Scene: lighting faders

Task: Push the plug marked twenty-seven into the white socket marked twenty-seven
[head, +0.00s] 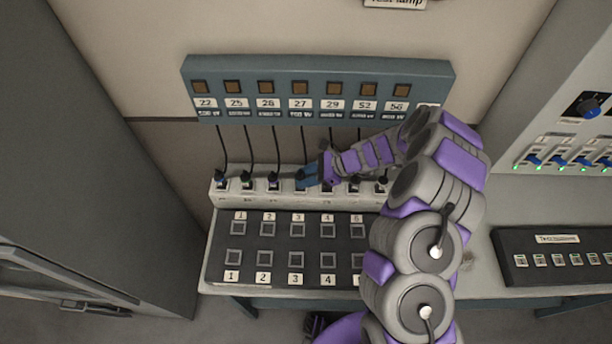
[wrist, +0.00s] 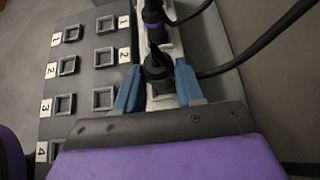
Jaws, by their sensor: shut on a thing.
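The label 27 (head: 300,104) is on the blue-grey panel, and a black cable hangs from below it to the plug row. My gripper (head: 304,178) is at the end of that cable, its blue fingers shut on a black plug. In the wrist view my gripper (wrist: 157,88) has one finger on each side of this black plug (wrist: 157,68), which has a teal band. The white socket strip (head: 342,199) lies under the plugs. Markings on the plug and socket are not readable, and my fingers hide whether the plug is fully seated.
Other black plugs (head: 247,181) stand in the strip on both sides of my gripper. One with a purple band (wrist: 153,22) is close by in the wrist view. A dark button board (head: 250,244) lies in front. A fader console (head: 570,150) stands at right.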

